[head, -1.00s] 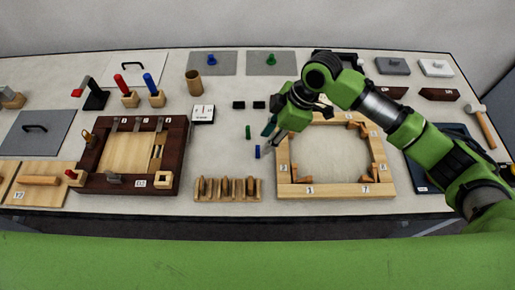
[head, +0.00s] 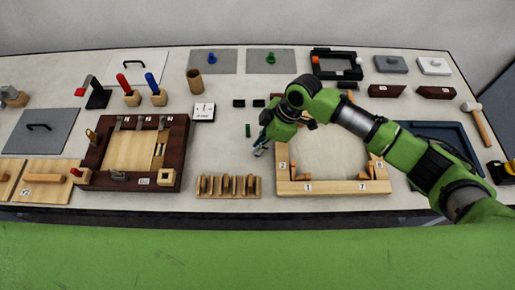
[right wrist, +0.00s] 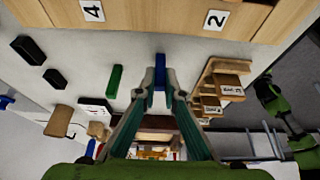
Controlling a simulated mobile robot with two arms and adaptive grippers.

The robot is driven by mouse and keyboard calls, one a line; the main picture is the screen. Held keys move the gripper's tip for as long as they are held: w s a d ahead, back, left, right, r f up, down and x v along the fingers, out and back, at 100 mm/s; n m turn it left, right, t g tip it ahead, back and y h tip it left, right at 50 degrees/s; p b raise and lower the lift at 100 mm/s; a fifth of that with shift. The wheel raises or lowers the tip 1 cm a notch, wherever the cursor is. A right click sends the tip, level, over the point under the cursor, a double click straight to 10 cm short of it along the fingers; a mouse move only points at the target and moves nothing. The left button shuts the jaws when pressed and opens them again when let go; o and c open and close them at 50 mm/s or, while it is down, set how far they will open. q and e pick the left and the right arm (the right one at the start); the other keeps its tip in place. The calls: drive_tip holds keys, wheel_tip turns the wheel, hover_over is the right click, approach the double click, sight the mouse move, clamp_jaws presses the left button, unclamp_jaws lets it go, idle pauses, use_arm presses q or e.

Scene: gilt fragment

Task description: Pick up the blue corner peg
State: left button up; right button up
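The blue corner peg (right wrist: 160,88) stands between the fingertips of my right gripper (right wrist: 160,80) in the right wrist view. Both fingers converge on it and appear to touch its sides, so the gripper looks shut on it. In the head view my right gripper (head: 261,150) points down at the table just left of the wooden frame (head: 283,172), and it hides the peg. A similar green peg (head: 248,130) stands a little to the left, also seen in the right wrist view (right wrist: 115,82). My left gripper is not in view.
A slotted wooden rack (head: 228,193) lies close in front of the gripper. Two black blocks (head: 239,104) (head: 258,104) lie behind. A dark wooden tray (head: 182,150) is to the left. Bare table lies between the tray and the green peg.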

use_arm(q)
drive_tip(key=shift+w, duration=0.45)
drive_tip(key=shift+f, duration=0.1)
use_arm(e)
drive_tip(key=shift+r, duration=0.15)
